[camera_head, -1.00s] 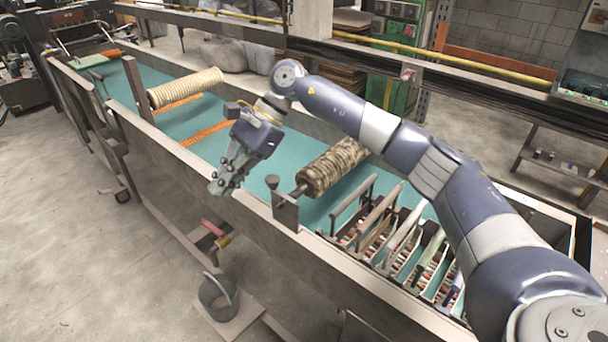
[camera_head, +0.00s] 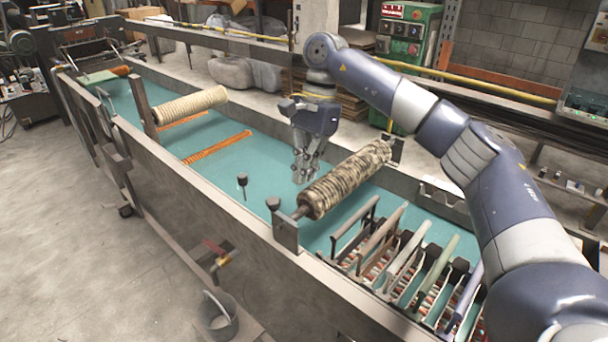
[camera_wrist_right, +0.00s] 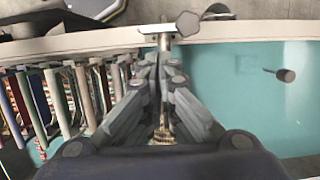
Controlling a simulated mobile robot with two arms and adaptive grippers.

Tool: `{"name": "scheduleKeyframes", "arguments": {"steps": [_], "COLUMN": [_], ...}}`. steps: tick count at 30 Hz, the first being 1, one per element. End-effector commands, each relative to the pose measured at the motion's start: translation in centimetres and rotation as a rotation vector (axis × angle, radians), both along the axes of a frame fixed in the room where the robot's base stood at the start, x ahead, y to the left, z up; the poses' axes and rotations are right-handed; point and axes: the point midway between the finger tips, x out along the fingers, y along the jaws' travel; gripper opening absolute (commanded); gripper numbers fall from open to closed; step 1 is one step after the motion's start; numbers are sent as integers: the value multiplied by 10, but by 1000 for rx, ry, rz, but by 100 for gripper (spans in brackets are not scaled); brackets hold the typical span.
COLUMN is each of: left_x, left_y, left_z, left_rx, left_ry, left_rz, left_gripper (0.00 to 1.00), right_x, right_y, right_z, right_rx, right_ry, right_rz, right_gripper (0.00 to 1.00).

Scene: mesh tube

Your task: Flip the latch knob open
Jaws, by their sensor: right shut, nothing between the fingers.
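A dark round latch knob (camera_head: 273,203) sits beside the top of a grey bracket plate (camera_head: 286,233) on the trough's near wall. In the right wrist view the latch knob (camera_wrist_right: 188,24) shows just past my fingertips. The bracket holds the near end of a brown mottled mesh roller (camera_head: 345,180). My right gripper (camera_head: 304,178) is shut and empty above the trough, behind the knob and left of the roller, apart from the knob. In the right wrist view my gripper (camera_wrist_right: 160,58) hides most of the roller. My left gripper is not in view.
A second dark knob (camera_head: 242,180) on a thin stem stands left of the bracket. Several coloured handles (camera_head: 400,245) stand in the trough right of the roller. A cream roller (camera_head: 190,105) lies at the left. The teal trough floor (camera_head: 225,165) is mostly clear between the rollers.

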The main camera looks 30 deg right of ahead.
Motion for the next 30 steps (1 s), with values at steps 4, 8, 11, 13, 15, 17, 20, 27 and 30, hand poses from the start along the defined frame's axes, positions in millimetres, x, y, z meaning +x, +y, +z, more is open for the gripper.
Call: {"name": "scheduleKeyframes", "arguments": {"steps": [4, 8, 11, 13, 15, 17, 20, 27, 30], "left_x": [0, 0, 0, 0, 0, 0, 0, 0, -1], "left_y": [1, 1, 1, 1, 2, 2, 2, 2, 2], "left_z": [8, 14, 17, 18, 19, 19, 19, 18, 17], "left_rx": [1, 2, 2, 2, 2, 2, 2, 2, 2], "left_ry": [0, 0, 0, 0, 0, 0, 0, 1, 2], "left_rz": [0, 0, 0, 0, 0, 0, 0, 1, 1], "left_gripper": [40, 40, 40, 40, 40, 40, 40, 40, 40], "right_x": [-4, -5, -6, -6, -6, -6, -6, -6, -2], "right_y": [6, 12, 15, 16, 17, 18, 18, 19, 27], "right_z": [-27, -49, -62, -69, -73, -75, -77, -76, -77], "right_rx": [-1, 1, 0, 0, 1, 1, 1, 1, 1], "right_ry": [5, 5, 3, 2, 1, 0, 0, 0, -1], "right_rz": [0, 0, -1, -2, -2, -1, -1, -2, -13], "right_gripper": [0, 0, 0, 0, 0, 0, 0, 0, 0]}}
